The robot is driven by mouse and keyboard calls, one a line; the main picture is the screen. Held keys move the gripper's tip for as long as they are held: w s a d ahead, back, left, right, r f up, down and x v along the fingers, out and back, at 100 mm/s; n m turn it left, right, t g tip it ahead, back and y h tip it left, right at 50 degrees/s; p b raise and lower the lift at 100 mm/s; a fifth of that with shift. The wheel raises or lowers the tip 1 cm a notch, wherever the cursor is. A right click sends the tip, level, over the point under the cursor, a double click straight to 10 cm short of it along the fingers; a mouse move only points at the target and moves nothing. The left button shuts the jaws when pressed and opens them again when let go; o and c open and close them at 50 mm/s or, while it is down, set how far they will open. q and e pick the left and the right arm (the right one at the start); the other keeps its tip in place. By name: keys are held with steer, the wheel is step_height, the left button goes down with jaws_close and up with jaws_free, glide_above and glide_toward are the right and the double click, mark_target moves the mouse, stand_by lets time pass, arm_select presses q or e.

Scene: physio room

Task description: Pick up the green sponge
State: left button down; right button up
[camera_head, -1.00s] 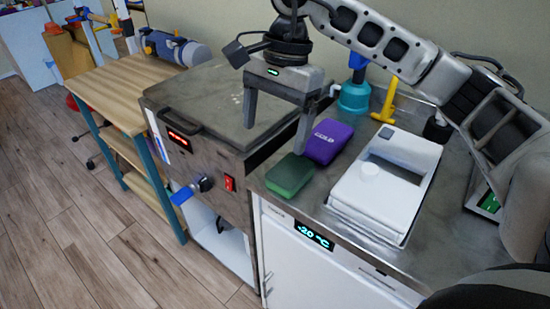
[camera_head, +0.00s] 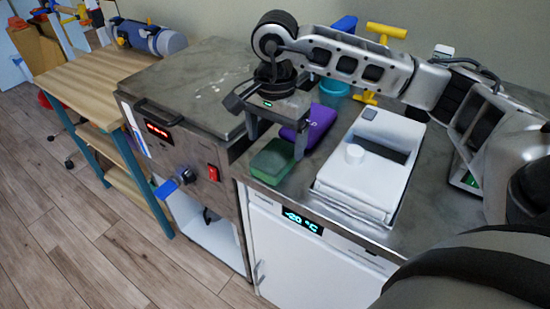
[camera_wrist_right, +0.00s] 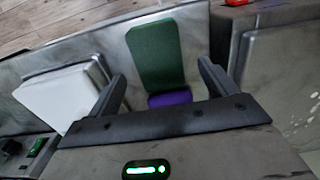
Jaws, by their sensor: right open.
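The green sponge (camera_head: 272,161) lies on the metal counter near its front edge, left of the white box. My right gripper (camera_head: 275,148) is open and points down over the sponge in the head view. In the right wrist view the sponge (camera_wrist_right: 157,54) shows ahead, between the two spread fingers (camera_wrist_right: 163,82) and beyond their tips. I cannot tell whether a finger touches it. My left gripper is not in view.
A purple pack (camera_head: 318,122) lies just behind the sponge, close to the right finger. A white box (camera_head: 362,178) stands to the right. A dark metal heater unit (camera_head: 190,92) is on the left. A teal container (camera_head: 331,92) and yellow tool (camera_head: 386,32) are behind.

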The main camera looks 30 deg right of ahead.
mark_target(275, 155)
step_height(275, 155, down, 4)
steer(key=shift+s+a+f, duration=0.1)
steer(key=c, duration=1.1)
steer(key=shift+c, duration=0.2)
steer(key=shift+r, duration=0.2)
steer(key=shift+r, duration=0.25)
step_height(275, 155, up, 2)
steer(key=shift+r, duration=0.1)
steer(key=s+a+r, duration=0.2)
steer(key=r, duration=0.1)
steer(key=s+a+r, duration=0.1)
steer(key=r, duration=0.1)
steer(key=shift+r, duration=0.1)
steer(key=s+a+r, duration=0.4)
steer(key=s+a, duration=0.2)
steer(key=s, duration=0.1)
steer(key=shift+s+a+r+b, duration=0.2)
steer(key=shift+s+r+b, duration=0.05)
steer(key=shift+r+b, duration=0.15)
